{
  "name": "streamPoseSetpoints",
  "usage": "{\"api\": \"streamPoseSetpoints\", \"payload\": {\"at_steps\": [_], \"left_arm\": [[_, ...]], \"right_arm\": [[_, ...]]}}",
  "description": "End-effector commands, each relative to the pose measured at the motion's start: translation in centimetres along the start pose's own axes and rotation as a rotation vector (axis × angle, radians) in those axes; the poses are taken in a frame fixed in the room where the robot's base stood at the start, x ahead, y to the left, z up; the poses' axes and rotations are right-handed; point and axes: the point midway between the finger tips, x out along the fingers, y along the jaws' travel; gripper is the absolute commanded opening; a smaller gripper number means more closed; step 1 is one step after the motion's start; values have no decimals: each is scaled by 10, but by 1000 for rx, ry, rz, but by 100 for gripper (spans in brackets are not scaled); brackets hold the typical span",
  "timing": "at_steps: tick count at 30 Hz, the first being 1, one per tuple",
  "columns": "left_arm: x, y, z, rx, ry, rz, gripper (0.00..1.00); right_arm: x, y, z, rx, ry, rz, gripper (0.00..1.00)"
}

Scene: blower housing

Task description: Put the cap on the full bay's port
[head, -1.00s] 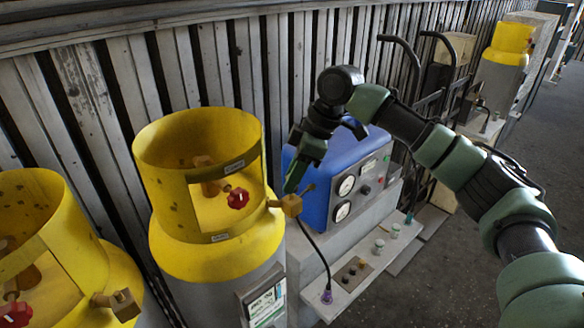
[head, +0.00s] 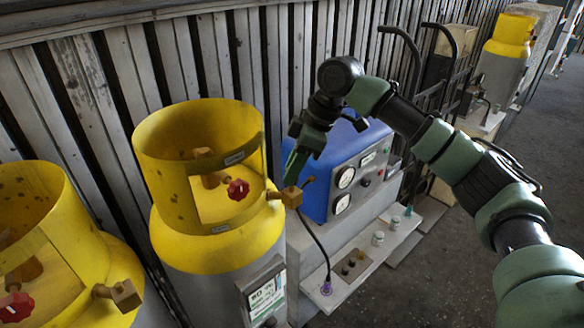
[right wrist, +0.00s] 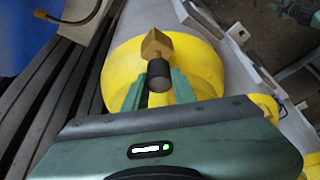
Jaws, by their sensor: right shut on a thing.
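My right gripper (head: 287,180) points down at the brass port block (head: 292,197) on the side of the middle yellow-topped cylinder (head: 215,250). In the right wrist view its two green fingers (right wrist: 155,92) are shut on a dark cylindrical cap (right wrist: 159,76). The cap lines up with the brass port (right wrist: 157,45) and overlaps its near end; I cannot tell whether it is seated or just in front. In the head view the fingers hide the cap. The cylinder has a red knob (head: 238,188) and a tag (head: 267,297) too small to read surely. My left gripper is not in view.
Another yellow cylinder (head: 60,250) with its own brass port (head: 126,295) stands at the left. A blue gauge box (head: 352,165) is close behind the gripper. A black hose (head: 318,240) hangs by a grey shelf (head: 350,280) with small fittings. A slatted wall runs behind.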

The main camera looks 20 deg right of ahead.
Motion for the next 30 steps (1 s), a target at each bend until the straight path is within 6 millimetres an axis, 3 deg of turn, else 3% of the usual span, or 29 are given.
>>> {"api": "streamPoseSetpoints", "payload": {"at_steps": [30], "left_arm": [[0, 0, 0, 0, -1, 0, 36]], "right_arm": [[24, 0, 10, -1, 0, 0, 0]]}}
